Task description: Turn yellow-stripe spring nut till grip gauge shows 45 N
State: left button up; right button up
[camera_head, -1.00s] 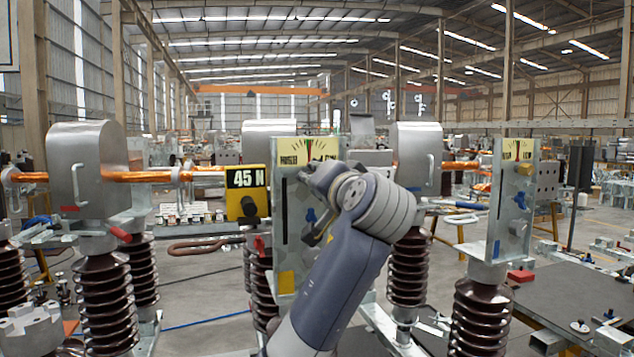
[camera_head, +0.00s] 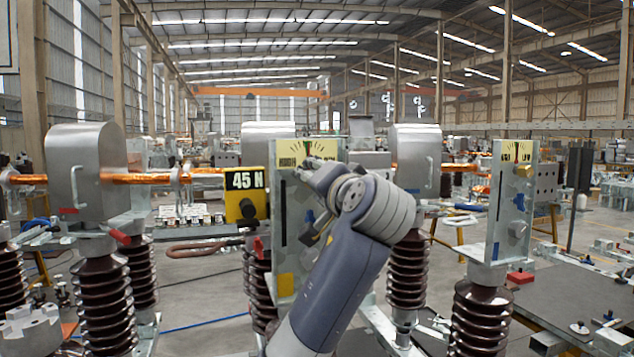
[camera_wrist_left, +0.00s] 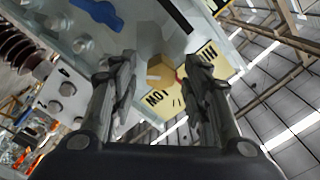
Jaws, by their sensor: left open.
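My left gripper (camera_head: 313,170) is at the upright grey plate (camera_head: 291,232), just below its yellow gauge face (camera_head: 288,160). The left wrist view shows the two fingers (camera_wrist_left: 160,62) open, one on each side of a tan hex nut (camera_wrist_left: 160,76). I cannot tell if either finger touches it, and no yellow stripe is clear on it. The gauge face (camera_wrist_left: 160,104) with LOW and HIGH lettering is behind the fingers. A 45 N sign (camera_head: 245,181) stands left of the plate. My right gripper is out of view.
A similar plate (camera_head: 511,205) with its own yellow gauge stands to the right. Brown ribbed insulators (camera_head: 105,292) and metal housings (camera_head: 84,170) with a copper bar (camera_head: 140,177) stand at left. A dark table (camera_head: 572,300) is at lower right.

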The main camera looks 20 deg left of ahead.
pick_arm(q)
jog(key=shift+s, duration=0.1)
jog(key=v, duration=1.1)
jog(key=shift+s+d, duration=0.25)
jog(key=shift+d, duration=0.1)
